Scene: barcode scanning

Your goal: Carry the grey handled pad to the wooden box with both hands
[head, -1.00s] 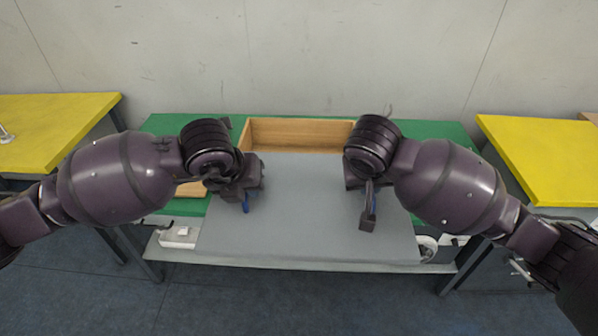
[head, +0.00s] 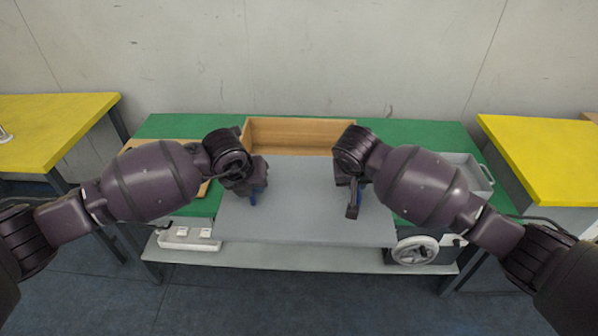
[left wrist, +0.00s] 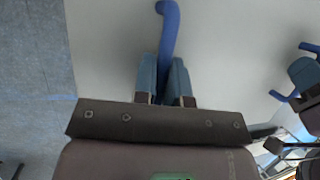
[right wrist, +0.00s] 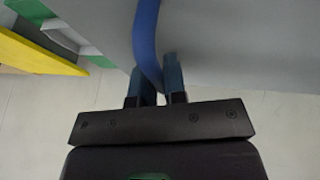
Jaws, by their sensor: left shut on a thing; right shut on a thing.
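The grey pad (head: 300,210) is a large flat board with blue handles, held level in front of and partly over the green table's front edge. The wooden box (head: 300,136) stands open behind it; its lower front is hidden by the pad. My left gripper (head: 254,192) is shut on the left blue handle, which shows clearly in the left wrist view (left wrist: 168,30). My right gripper (head: 356,195) is shut on the right blue handle, which shows in the right wrist view (right wrist: 147,35).
The green table (head: 430,134) also bears a wooden board (head: 203,188) at left and a grey tray (head: 466,170) at right. A lower shelf (head: 290,259) holds a power strip (head: 187,238) and a white wheel (head: 415,250). Yellow tables (head: 55,125) flank both sides.

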